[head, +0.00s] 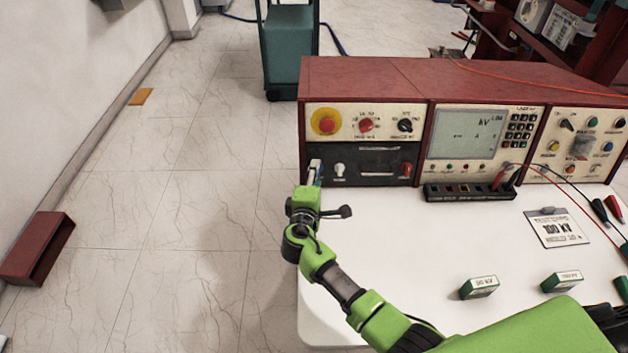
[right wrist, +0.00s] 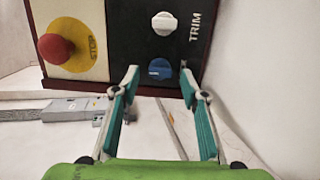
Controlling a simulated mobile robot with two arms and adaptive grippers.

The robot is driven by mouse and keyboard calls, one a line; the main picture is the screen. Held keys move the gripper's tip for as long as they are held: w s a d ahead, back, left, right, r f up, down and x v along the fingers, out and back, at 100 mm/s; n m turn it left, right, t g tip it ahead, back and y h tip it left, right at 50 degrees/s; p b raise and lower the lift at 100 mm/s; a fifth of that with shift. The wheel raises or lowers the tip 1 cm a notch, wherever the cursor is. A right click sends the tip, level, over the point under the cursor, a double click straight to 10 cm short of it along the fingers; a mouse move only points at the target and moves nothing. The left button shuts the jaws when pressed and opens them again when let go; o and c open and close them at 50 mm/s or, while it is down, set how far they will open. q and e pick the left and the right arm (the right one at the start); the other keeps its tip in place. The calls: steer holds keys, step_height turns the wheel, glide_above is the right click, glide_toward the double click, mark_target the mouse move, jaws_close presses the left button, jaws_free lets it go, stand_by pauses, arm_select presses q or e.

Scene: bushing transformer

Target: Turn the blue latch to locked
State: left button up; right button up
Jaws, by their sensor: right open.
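The blue latch (right wrist: 160,69) is a round blue knob with a small pale mark, on the black panel (right wrist: 180,50) beside the word TRIM. In the right wrist view it lies between and just beyond the tips of my right gripper (right wrist: 159,82), which is open with one teal-padded finger on each side. I cannot tell whether the fingers touch it. In the head view my right gripper (head: 315,172) is at the left end of the red console (head: 365,75) and hides the latch. My left gripper is not in view.
A white knob (right wrist: 164,23) and a red stop button (right wrist: 56,47) are close to the latch. The white table (head: 400,270) holds a black socket strip (head: 468,193) and small green-edged blocks (head: 479,287). Red and black leads cross the right side.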

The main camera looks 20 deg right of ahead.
steer(key=v, duration=1.2)
